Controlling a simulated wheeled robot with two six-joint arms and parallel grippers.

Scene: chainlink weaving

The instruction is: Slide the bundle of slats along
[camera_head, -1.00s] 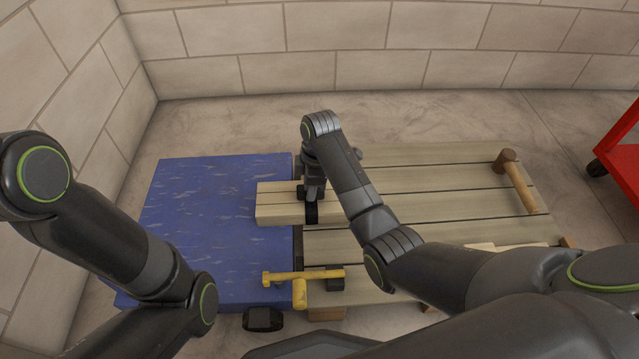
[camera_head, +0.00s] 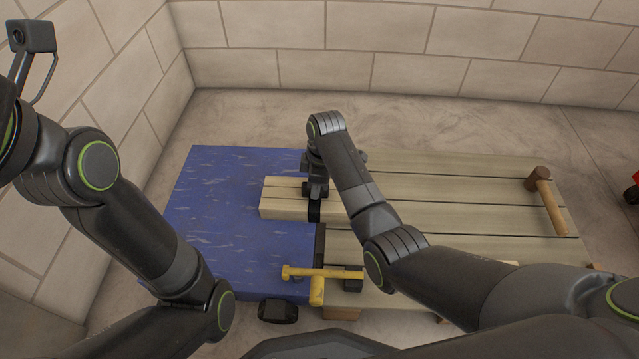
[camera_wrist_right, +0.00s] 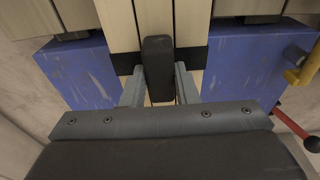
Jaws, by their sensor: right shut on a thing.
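The bundle of slats (camera_head: 284,204) is pale wood and lies flat, its left end over the blue machine bed (camera_head: 230,238). It runs right towards the wooden bench top (camera_head: 450,205), where my right arm hides part of it. My right gripper (camera_head: 314,208) is shut on the bundle from above, near the bed's right edge.
A yellow-handled clamp (camera_head: 318,282) sits at the front edge where bed and bench meet. A wooden mallet (camera_head: 547,200) lies at the bench's right end. The bed left of the bundle is clear. A brick wall (camera_head: 350,45) stands behind.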

